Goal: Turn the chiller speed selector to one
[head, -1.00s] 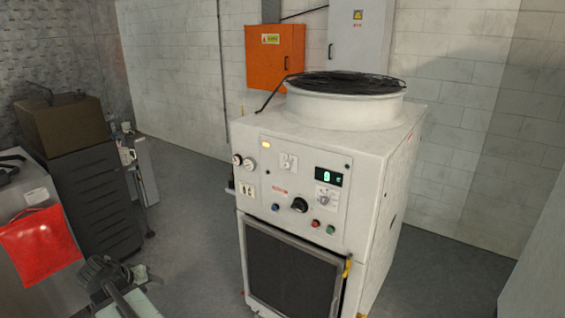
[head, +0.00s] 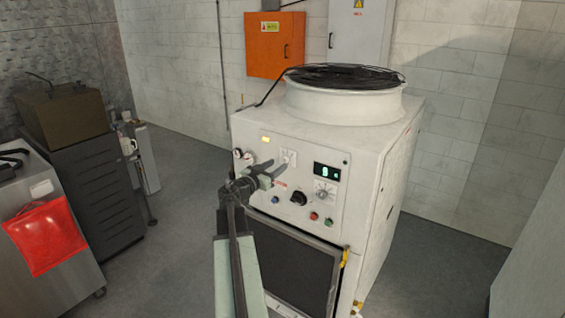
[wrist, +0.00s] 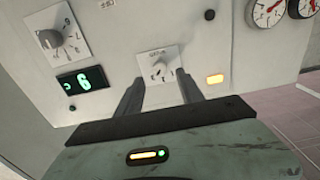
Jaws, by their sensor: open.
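The chiller is the large white cabinet (head: 390,185) in the head view, with controls on its front panel. A small selector (head: 289,157) on a white plate sits at the panel's upper middle. In the wrist view, this selector (wrist: 159,70) appears upside down, just beyond and between the fingertips. A second dial (head: 324,191) sits below the green digital display (head: 327,172). The panel lettering is too small to read. My gripper (head: 272,170) is open and empty in front of the panel; contact with the selector cannot be told.
An amber lamp (wrist: 214,79) and round gauges (wrist: 265,11) are near the selector. A black knob (head: 299,198) and coloured buttons (head: 314,216) are lower on the panel. A grey cabinet with a red pouch (head: 40,238) stands left. Open floor (head: 180,200) lies between.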

